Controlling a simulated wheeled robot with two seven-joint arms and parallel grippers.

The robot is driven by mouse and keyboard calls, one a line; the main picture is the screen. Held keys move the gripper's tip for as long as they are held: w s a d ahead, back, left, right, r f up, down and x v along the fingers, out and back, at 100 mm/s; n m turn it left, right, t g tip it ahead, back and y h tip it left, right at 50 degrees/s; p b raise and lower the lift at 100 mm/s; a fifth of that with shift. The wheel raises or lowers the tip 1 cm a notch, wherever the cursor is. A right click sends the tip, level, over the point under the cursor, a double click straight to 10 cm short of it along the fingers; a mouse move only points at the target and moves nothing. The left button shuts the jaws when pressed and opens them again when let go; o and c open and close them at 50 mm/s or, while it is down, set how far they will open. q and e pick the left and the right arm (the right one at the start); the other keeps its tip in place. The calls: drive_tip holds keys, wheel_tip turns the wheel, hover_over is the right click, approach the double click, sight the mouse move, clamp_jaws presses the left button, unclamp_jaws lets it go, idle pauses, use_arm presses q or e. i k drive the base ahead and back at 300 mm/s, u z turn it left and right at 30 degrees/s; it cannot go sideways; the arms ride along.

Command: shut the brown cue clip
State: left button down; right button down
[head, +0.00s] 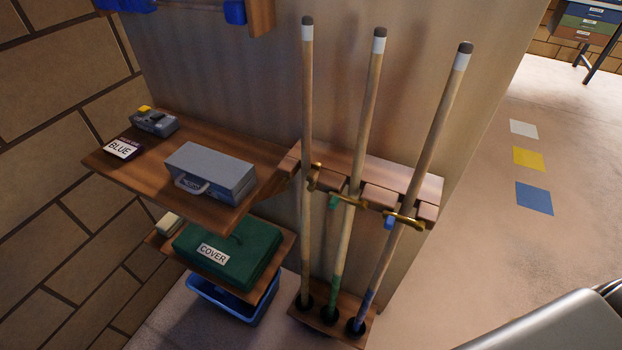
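Three upright cues stand in a wooden rack: a left cue (307,120), a middle cue (364,120) and a right cue (437,140). The middle cue has a green band low down, the right cue a blue one; the left cue shows neither. A brass clip bar at the left cue (314,178) points out from the rack and looks swung open; I cannot make out a brown tag on it. The middle clip (350,199), by a green tag, and the right clip (406,219), by a blue tag, lie across their cues. Neither gripper shows.
Floor right of the partition is open.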

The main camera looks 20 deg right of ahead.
sight(312, 176)
drive_tip(key=u, duration=2.2)
drive_tip(key=k, duration=1.3)
drive_tip(key=z, duration=2.25)
drive_tip(key=i, duration=0.5)
